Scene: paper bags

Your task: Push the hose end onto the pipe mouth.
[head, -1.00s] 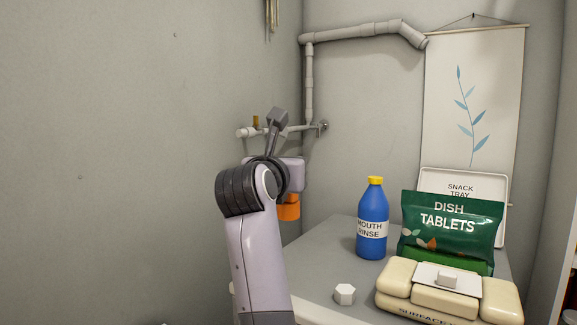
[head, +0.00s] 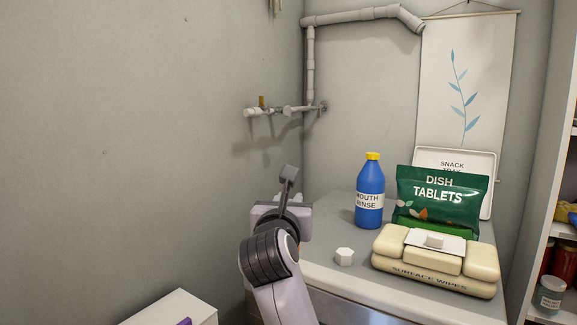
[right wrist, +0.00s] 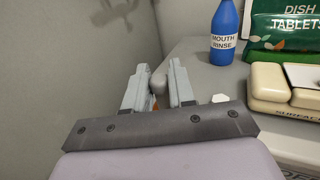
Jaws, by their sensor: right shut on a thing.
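In the right wrist view the two fingers (right wrist: 158,82) are shut on a grey rounded piece (right wrist: 158,88), apparently the hose end, with a little orange showing beneath. The rest of the hose is hidden. My left gripper is out of view.
On the counter (head: 325,268) stand a blue mouth rinse bottle (head: 370,185), a white hexagonal piece (head: 344,257), surface wipes (head: 436,278), a green dish tablets bag (head: 440,203) and a snack tray (head: 487,165). A white box (head: 175,308) is at lower left. The left wall is bare.

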